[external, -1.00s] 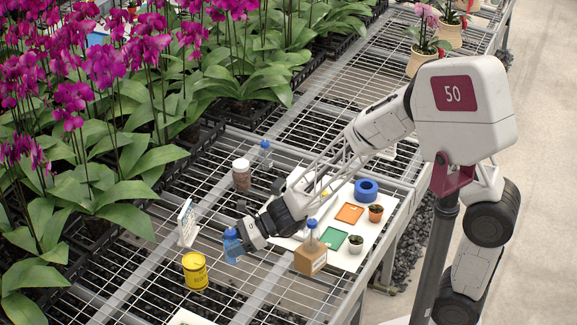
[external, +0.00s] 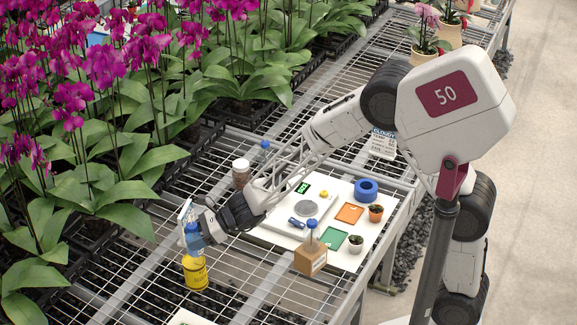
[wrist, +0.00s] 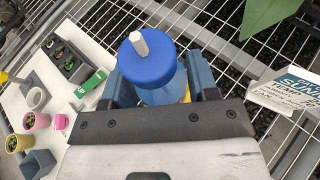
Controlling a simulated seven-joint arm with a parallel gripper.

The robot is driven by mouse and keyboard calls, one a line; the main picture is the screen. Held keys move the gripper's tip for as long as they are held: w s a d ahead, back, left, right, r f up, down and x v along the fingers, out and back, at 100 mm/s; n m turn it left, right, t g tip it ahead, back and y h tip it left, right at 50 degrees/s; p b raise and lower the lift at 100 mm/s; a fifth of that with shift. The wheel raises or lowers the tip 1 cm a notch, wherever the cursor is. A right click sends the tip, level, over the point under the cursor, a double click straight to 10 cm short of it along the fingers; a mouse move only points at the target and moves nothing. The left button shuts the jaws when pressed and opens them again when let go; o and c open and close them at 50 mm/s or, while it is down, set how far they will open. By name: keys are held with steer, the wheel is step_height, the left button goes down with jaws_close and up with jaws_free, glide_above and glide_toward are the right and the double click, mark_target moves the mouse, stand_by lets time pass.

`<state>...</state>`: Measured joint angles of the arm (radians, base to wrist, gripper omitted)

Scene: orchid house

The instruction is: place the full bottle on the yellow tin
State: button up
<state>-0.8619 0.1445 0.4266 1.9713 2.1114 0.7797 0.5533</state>
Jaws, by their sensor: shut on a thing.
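My gripper (external: 203,236) is shut on a blue-capped, bluish see-through bottle (external: 190,241). In the wrist view the bottle's blue cap (wrist: 146,62) and white tip stand between the two fingers. The yellow tin (external: 195,276) stands upright on the wire bench. The held bottle is upright, directly above the tin in the external view; I cannot tell whether its base touches the lid. In the wrist view only a sliver of the tin (wrist: 187,92) shows beside the bottle.
A white sign (wrist: 283,95) stands close beside the tin. A brown box (external: 311,258) with a blue-capped top is to the right. The white board (external: 372,240) holds a scale, coloured squares and small pots. A brown jar (external: 241,178) stands behind. Orchids fill the left.

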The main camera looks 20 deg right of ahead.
steer(key=shift+w+a, duration=0.15)
steer(key=shift+a, duration=0.1)
steer(key=shift+w+a, duration=0.15)
steer(key=shift+a, duration=0.05)
steer(key=shift+f, duration=1.8)
steer(key=shift+f, duration=0.1)
steer(key=o, duration=1)
steer(key=v, duration=1.2)
